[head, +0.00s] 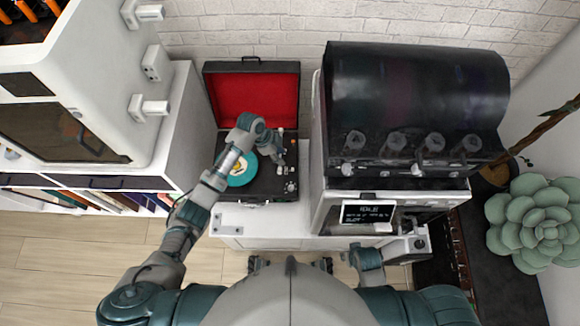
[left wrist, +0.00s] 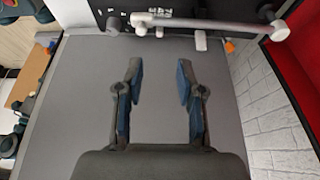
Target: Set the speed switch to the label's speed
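A black case record player (head: 265,197) stands open with a red-lined lid (head: 254,103). A teal record (head: 241,178) with a yellowish centre label lies on it; the label's print is too small to read. My left gripper (head: 281,160) is over the right side of the deck. In the left wrist view the gripper (left wrist: 160,85) is open, with nothing between its fingers. Beyond the fingertips are a dark panel (left wrist: 100,12) with small white marks and the pale tonearm (left wrist: 215,24). I cannot surely tell the speed switch or its setting. My right gripper cannot be made out clearly.
A large black and silver machine (head: 418,100) stands right of the player, with a black display card (head: 367,213) whose white text is unreadable. A white cabinet (head: 90,60) is on the left. A green succulent (head: 540,220) is at far right.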

